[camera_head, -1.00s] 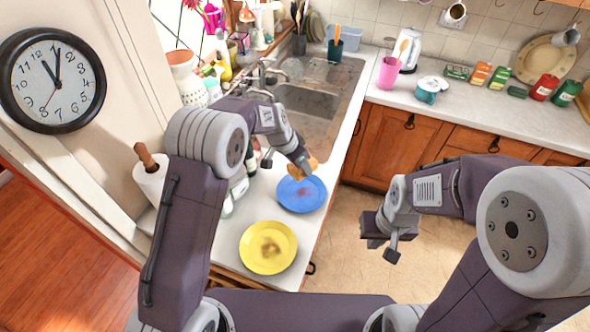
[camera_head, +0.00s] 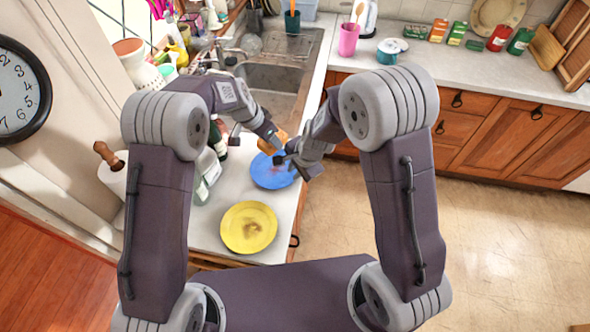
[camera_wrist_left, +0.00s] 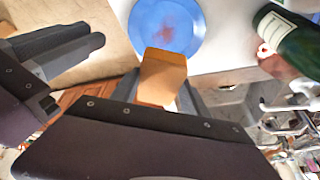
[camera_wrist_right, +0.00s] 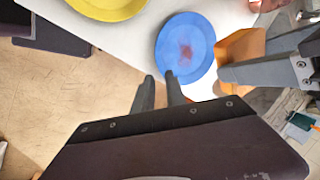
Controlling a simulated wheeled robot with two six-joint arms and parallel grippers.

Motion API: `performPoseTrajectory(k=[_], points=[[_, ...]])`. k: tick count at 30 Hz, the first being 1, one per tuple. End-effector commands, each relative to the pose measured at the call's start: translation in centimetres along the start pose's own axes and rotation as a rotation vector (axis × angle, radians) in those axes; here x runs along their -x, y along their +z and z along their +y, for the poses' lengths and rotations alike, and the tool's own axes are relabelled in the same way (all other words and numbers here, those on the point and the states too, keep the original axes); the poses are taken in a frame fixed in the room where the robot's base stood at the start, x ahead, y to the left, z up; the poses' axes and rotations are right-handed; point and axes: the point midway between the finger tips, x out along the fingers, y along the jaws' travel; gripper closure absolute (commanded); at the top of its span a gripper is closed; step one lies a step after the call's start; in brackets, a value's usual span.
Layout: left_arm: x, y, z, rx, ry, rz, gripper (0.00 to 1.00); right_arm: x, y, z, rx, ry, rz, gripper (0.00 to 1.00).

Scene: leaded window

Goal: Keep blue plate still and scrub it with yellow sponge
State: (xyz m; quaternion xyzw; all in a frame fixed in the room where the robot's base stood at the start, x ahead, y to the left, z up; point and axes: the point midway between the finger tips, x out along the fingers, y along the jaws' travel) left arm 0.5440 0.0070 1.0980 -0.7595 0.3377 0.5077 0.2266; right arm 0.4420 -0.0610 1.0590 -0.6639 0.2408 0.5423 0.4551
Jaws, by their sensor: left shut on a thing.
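The blue plate (camera_head: 266,179) lies on the counter with a reddish stain at its middle. It also shows in the left wrist view (camera_wrist_left: 146,25) and the right wrist view (camera_wrist_right: 199,35). My left gripper (camera_head: 277,138) is shut on the orange-yellow sponge (camera_wrist_left: 162,79), which is at the plate's sink-side edge. The sponge also shows in the right wrist view (camera_wrist_right: 240,47). I cannot tell whether it touches the plate. My right gripper (camera_wrist_right: 160,92) is open and empty, its fingers apart at the plate's near rim. In the head view its tips (camera_head: 285,158) overlap the plate's right side.
A stained yellow plate (camera_head: 248,227) lies nearer on the counter (camera_head: 205,232). A dark green bottle (camera_wrist_left: 290,43) stands beside the blue plate. The sink (camera_head: 270,85) is beyond. Open floor (camera_head: 500,220) lies to the right of the counter.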

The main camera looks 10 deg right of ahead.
Motion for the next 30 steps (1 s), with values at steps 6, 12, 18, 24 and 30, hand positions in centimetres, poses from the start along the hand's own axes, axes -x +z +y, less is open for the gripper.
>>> performPoseTrajectory(k=[6,12,18,24,30], points=[[0.0,0.0,0.0,0.0,0.0,0.0,0.79,-1.9,0.0,0.1,0.001,0.003,-0.002,0.84],[0.0,0.0,0.0,0.0,0.0,0.0,0.79,-5.1,0.0,0.2,0.001,0.004,0.0,0.84],[0.0,0.0,0.0,0.0,0.0,0.0,0.79,-7.3,0.0,0.2,0.001,0.003,0.001,0.84],[0.0,0.0,0.0,0.0,0.0,0.0,0.79,-9.6,0.0,0.1,0.002,0.002,0.0,0.84],[0.0,0.0,0.0,0.0,0.0,0.0,0.79,-11.4,0.0,0.0,0.002,0.0,0.0,0.84]])
